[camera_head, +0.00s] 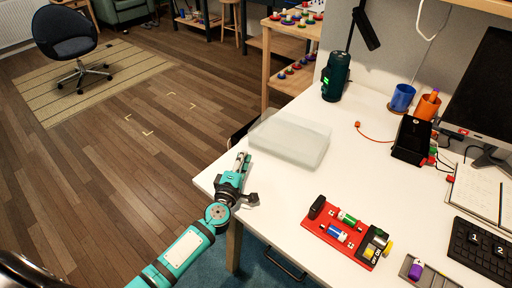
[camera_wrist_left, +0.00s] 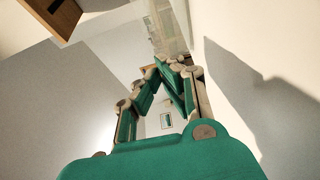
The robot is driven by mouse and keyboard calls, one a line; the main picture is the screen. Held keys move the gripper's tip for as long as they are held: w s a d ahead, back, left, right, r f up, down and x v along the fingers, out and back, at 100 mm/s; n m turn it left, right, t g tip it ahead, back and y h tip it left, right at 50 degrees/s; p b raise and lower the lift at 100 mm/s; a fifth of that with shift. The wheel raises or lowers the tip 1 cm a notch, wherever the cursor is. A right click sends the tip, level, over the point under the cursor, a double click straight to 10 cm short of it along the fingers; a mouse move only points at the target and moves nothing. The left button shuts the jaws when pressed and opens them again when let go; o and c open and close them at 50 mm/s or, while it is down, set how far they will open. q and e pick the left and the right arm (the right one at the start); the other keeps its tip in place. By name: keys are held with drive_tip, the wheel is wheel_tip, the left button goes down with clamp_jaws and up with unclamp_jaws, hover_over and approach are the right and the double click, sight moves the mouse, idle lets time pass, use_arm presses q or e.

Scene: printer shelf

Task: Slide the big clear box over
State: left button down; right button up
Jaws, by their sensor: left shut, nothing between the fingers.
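The big clear box (camera_head: 288,139) lies on the white desk near its far left edge. It is see-through and pale, with a flat top. My left gripper (camera_head: 242,160) is at the desk's left edge, close to the near left side of the box. Its fingers are shut and empty. In the left wrist view the shut fingertips (camera_wrist_left: 168,62) point towards a pale see-through surface that looks like the box (camera_wrist_left: 168,25). I cannot tell whether the fingers touch the box. My right gripper is not in view.
A red tray (camera_head: 346,233) with batteries lies on the near part of the white desk (camera_head: 285,195). A dark green flask (camera_head: 335,77) stands behind the box. A blue cup (camera_head: 402,97), black holder and monitor are at the right. Desk right of the box is clear.

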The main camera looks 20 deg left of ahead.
sight(268, 144)
use_arm(q)
drive_tip(key=w, duration=0.3)
drive_tip(key=shift+w, duration=0.35)
drive_tip(key=shift+w+d+b, duration=0.3)
drive_tip(key=shift+w+d, duration=0.45)
drive_tip(key=shift+d, duration=0.1)
drive_tip(key=shift+w+d, duration=0.3)
drive_tip(key=shift+w, duration=0.1)
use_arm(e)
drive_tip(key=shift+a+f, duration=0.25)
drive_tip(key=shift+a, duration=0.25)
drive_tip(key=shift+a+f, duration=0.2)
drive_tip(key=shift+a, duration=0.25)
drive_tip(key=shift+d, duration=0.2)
use_arm(q)
drive_tip(key=shift+w+d, duration=0.25)
drive_tip(key=w+d, duration=0.2)
drive_tip(key=w, duration=0.1)
drive_tip(key=shift+d, duration=0.3)
drive_tip(key=shift+s+a, duration=0.1)
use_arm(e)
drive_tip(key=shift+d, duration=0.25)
